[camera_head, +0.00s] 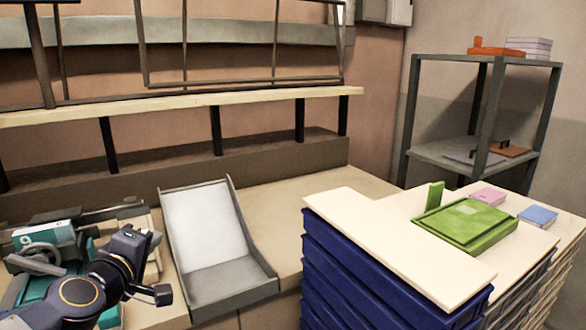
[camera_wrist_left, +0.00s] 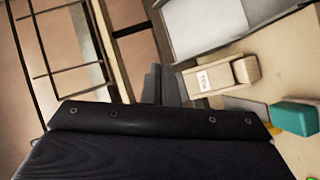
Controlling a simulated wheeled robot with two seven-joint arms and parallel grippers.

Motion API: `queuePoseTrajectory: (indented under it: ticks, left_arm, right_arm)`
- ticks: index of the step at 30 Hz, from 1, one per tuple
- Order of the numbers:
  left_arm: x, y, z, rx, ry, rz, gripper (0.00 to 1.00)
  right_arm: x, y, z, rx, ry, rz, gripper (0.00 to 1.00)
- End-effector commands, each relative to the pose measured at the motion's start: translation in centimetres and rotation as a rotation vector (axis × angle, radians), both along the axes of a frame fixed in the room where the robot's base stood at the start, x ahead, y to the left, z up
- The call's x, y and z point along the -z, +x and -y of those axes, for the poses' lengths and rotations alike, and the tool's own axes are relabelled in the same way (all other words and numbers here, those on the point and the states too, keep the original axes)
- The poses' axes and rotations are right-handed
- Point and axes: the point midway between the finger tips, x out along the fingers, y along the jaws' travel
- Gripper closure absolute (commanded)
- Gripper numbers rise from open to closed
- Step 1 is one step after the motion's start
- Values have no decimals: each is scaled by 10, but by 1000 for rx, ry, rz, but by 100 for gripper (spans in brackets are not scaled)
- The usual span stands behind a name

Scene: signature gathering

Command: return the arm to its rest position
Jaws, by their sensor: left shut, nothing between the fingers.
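My left arm comes in from the lower left of the head view. Its dark gripper (camera_head: 135,238) is raised over the left end of the counter, in front of the teal and white items and left of the grey sloped tray. In the left wrist view its grey fingers (camera_wrist_left: 162,84) are together and hold nothing. They point toward the counter's back edge and the wall, with the beige block and the tray beyond to the right. My right gripper is not in view.
The grey sloped tray (camera_head: 212,252) stands empty on the counter. A green tray (camera_head: 465,228), a pink pad (camera_head: 488,196) and a blue pad (camera_head: 538,216) lie on a pale top over blue crates (camera_head: 345,262). A beige block (camera_wrist_left: 208,78) and teal item (camera_wrist_left: 296,118) sit near the gripper.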

Motion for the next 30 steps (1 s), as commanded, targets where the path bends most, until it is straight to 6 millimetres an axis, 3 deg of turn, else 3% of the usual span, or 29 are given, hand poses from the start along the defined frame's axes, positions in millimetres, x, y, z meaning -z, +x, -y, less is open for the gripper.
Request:
queuePoseTrajectory:
  ticks: [1,3,6,9,13,18,30]
  left_arm:
    - [13,-30,17,119,82,-50,100]
    - [41,-71,41,286,208,-141,100]
    - [84,-128,63,481,367,-276,100]
    - [123,-180,72,629,493,-407,100]
    - [159,-228,73,751,600,-542,100]
    - [179,-256,72,816,655,-626,100]
    - [180,-257,72,821,656,-631,100]
  right_arm:
    - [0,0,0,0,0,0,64]
    - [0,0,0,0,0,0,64]
    - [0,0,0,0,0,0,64]
    - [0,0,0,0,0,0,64]
    - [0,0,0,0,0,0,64]
    - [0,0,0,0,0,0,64]
    - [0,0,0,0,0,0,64]
